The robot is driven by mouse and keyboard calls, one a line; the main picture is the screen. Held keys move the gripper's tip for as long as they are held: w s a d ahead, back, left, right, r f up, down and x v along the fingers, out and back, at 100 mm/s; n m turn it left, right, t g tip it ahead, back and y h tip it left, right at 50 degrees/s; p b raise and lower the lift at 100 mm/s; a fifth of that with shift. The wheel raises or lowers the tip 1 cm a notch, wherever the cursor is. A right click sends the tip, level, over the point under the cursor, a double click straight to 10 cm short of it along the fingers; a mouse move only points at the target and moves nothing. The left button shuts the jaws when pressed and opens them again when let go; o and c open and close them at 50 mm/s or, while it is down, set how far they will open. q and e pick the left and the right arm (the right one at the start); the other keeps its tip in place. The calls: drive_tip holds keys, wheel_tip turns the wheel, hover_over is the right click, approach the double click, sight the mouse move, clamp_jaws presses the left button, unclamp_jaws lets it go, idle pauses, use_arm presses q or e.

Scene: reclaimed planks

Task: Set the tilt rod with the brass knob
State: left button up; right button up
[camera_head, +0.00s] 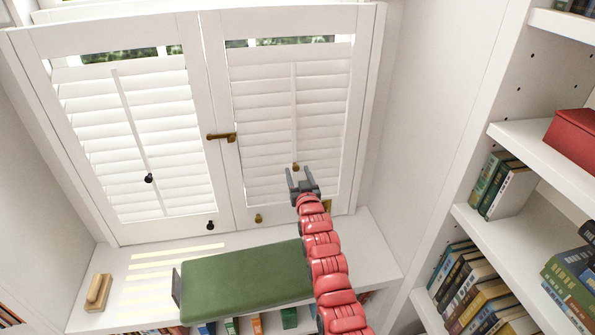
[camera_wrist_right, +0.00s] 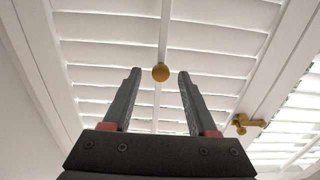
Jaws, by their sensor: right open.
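The tilt rod (camera_head: 294,115) runs down the middle of the right shutter panel, whose white louvers look mostly closed. Its round brass knob (camera_head: 295,167) sits on the lower part of the rod. In the right wrist view the brass knob (camera_wrist_right: 161,72) shows between the fingertips, with the rod (camera_wrist_right: 164,30) behind it. My right gripper (camera_head: 302,177) is open and empty, just below the knob in the head view. I cannot tell how far the knob stands in front of the fingertips. My left gripper is not in view.
The left shutter has a tilt rod with a black knob (camera_head: 148,178). A brass latch (camera_head: 222,137) joins the panels. A brass knob (camera_head: 258,218) and black knob (camera_head: 210,225) sit on the bottom rails. Below are a green cushion (camera_head: 245,281) and wooden block (camera_head: 98,292); bookshelves stand right.

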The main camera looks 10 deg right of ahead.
drive_tip(key=shift+w+r, duration=0.1)
drive_tip(key=shift+w, duration=0.2)
clamp_jaws()
idle(1.4)
